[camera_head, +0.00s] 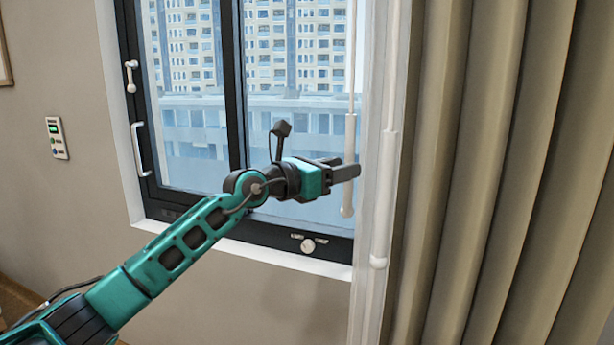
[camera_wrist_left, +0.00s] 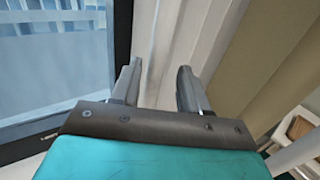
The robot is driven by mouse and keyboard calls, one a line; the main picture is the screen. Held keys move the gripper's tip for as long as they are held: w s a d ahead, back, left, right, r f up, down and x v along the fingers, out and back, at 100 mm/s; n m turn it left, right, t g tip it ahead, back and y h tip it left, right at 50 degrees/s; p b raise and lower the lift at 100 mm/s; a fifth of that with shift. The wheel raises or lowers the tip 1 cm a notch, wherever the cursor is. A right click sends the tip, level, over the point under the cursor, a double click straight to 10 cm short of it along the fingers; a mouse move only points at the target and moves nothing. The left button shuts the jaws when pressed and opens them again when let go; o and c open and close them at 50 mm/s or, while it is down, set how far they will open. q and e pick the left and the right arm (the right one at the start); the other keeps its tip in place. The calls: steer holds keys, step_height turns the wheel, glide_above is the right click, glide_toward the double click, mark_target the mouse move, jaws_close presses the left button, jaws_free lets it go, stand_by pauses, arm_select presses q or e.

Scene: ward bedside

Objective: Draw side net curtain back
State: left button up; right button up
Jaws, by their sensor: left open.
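The white net curtain (camera_head: 373,110) hangs gathered in a narrow strip at the window's right side, beside the heavy beige curtain (camera_head: 480,170). A white wand (camera_head: 349,150) hangs at its left edge and a second white wand (camera_head: 388,190) hangs farther right. My left gripper (camera_head: 348,168) is open, its fingers pointing right at the first wand's lower part; contact cannot be told. In the left wrist view, the open fingers (camera_wrist_left: 159,72) point toward the pale net folds (camera_wrist_left: 172,35), with nothing clearly held between them. My right gripper is not in view.
The dark-framed window (camera_head: 236,90) has a white handle (camera_head: 139,150) at left and a latch (camera_head: 308,245) on its lower frame. A wall panel (camera_head: 57,138) is at far left. The wall below the window is clear.

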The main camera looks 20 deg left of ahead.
arm_select(q)
steer(key=b+v, duration=0.1)
steer(key=v, duration=0.8)
steer(key=shift+s, duration=0.2)
steer(key=shift+f, duration=0.1)
steer(key=s+d+f+n+t+y, duration=0.15)
steer(key=s+f+n, duration=0.35)
steer(key=f+n, duration=0.65)
steer(key=s+d+f+n+t+y, duration=0.15)
steer(key=s+f+n, duration=0.25)
steer(key=f+n, duration=0.75)
steer(key=s+a+f+n+g+y, duration=0.2)
steer(key=s+f+n+g+y, duration=0.4)
steer(key=s+f+n, duration=1.2)
step_height(320, 180, down, 4)
steer(key=shift+s+f, duration=0.1)
steer(key=shift+s, duration=0.75)
steer(key=shift+o, duration=0.3)
steer(key=shift+a, duration=0.15)
